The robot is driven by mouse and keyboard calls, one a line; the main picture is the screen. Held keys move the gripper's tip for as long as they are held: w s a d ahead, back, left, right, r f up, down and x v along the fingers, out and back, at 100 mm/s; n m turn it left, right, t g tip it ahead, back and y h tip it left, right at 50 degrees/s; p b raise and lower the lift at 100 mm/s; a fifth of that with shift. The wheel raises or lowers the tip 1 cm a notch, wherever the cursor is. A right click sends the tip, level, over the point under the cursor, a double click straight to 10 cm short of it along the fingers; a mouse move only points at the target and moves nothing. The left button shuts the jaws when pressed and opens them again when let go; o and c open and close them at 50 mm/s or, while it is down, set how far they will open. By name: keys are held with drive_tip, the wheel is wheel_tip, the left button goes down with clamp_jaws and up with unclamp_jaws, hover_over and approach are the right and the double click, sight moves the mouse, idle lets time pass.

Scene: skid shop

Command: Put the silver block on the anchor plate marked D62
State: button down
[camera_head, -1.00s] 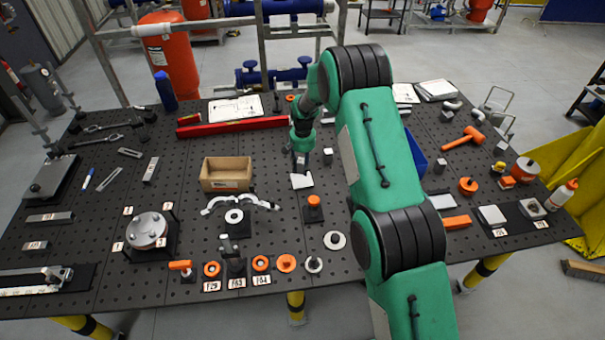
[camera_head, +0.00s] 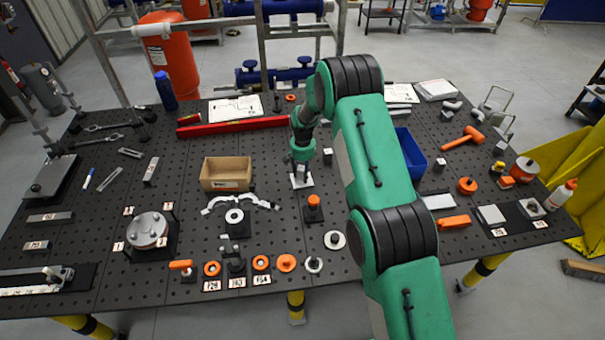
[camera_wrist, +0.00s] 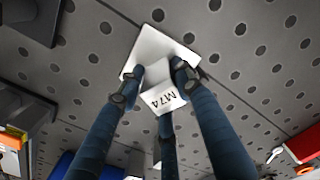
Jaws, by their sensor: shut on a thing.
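My gripper (camera_head: 301,167) is at the middle of the table, low over a small white plate (camera_head: 302,182). In the wrist view my gripper (camera_wrist: 155,78) is shut on a small silver block (camera_wrist: 155,72). The pale plate (camera_wrist: 160,42) shows just beyond the block; whether they touch I cannot tell. A white label (camera_wrist: 165,100) reading what looks like M74 shows between the fingers. On the right of the table are a pale square plate (camera_head: 491,214) and another plate (camera_head: 532,208) bearing a part. Their labels are too small to read, and I cannot make out D62.
Other small metal blocks (camera_head: 327,155) stand nearby. A cardboard box (camera_head: 227,174) is to the left, a red bar (camera_head: 231,126) behind, and a blue bin (camera_head: 410,153) partly behind my arm. An orange-topped part (camera_head: 314,202) stands close in front of the white plate.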

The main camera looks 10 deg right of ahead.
sight(303, 168)
drive_tip(key=shift+f, duration=0.1)
drive_tip(key=c, duration=1.2)
unclamp_jaws()
drive_tip(key=shift+r+b, duration=0.55)
drive_tip(key=shift+r, duration=5.6)
